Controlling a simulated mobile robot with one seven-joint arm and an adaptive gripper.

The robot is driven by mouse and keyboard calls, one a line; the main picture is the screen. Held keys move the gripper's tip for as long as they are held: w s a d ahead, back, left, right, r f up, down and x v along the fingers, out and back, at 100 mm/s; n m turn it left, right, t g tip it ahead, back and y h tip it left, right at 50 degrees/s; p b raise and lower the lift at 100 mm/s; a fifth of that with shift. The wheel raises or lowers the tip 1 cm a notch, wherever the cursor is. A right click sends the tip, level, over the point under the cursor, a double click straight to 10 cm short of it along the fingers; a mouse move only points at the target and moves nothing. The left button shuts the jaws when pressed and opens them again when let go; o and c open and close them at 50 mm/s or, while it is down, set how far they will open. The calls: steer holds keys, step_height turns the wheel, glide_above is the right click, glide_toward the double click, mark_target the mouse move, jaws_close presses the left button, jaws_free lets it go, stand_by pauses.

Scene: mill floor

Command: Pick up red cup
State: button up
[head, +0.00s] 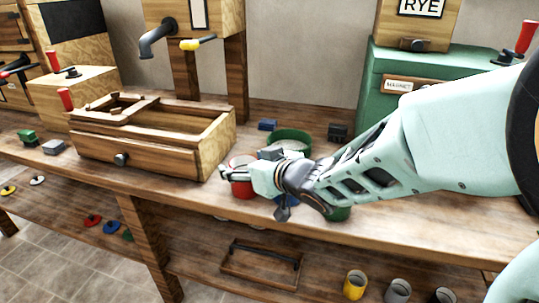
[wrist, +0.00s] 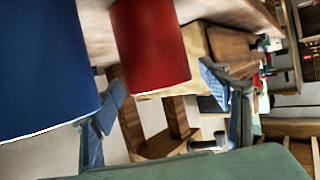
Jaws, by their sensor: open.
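The red cup (head: 243,190) stands on the wooden bench, partly hidden behind my gripper (head: 246,165) in the head view. In the wrist view the red cup (wrist: 150,45) shows at the top, between the two fingers of my gripper (wrist: 160,80) as seen from there. The fingers are apart, with a gap around the cup's outline. Whether either finger touches the cup cannot be told. A blue cup (wrist: 45,70) fills the left of the wrist view, close beside one finger; in the head view it is mostly hidden behind my gripper.
A green cup (head: 290,137) with pale contents stands behind my gripper. Another green cup (head: 340,213) is under my forearm. An open wooden drawer box (head: 150,160) stands left of the red cup. A green cabinet (head: 385,85) is at the back right.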

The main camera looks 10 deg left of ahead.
steer(key=shift+r, duration=0.1)
steer(key=c, duration=1.9)
